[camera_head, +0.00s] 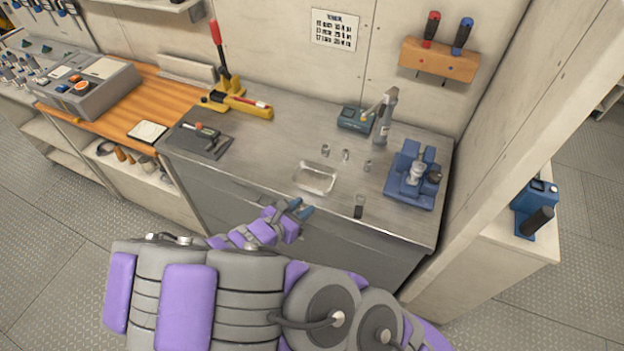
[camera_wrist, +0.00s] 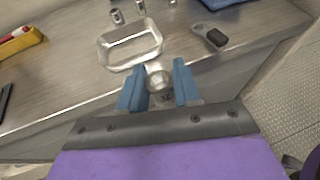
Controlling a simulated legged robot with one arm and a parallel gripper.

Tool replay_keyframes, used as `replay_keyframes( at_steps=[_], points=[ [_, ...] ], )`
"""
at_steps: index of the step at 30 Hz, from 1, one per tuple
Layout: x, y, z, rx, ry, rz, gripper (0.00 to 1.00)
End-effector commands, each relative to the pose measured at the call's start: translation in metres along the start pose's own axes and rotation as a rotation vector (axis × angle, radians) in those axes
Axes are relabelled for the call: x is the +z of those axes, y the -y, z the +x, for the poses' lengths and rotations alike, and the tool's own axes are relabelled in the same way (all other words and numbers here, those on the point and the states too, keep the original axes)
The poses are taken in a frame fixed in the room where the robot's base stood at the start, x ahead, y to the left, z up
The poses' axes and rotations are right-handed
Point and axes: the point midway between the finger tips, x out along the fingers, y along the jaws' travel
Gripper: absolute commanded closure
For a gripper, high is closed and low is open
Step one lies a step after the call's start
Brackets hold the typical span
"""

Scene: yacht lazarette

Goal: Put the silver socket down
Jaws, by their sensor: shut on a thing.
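My gripper (camera_head: 299,209) is at the front edge of the metal workbench (camera_head: 270,140), just in front of a shallow silver tray (camera_head: 315,178). In the wrist view its two blue fingers (camera_wrist: 157,88) are shut on a silver socket (camera_wrist: 158,78), which shows its round end between them. The socket is hidden in the head view. The tray (camera_wrist: 104,52) lies just beyond the fingertips in the wrist view and looks empty. I cannot tell the socket's height relative to the bench top.
Several small sockets (camera_head: 325,150) stand behind the tray. A dark grey object (camera_head: 358,207) lies to its right near the front edge. A blue fixture (camera_head: 412,180) stands at the right, a yellow tool with a red handle (camera_head: 238,103) at the back left.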

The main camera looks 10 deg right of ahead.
Motion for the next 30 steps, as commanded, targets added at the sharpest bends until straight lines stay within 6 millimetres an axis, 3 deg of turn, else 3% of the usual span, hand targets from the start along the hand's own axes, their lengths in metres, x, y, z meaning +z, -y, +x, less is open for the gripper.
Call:
replay_keyframes(
  at_steps=[5, 21, 30],
  points=[
    [0.007, -0.005, 0.026, -0.008, -0.003, 0.008, 1.0],
    [0.03, -0.057, 0.112, -0.006, -0.002, 0.004, 1.0],
    [0.039, -0.066, 0.133, -0.003, -0.003, 0.004, 1.0]
  ],
)
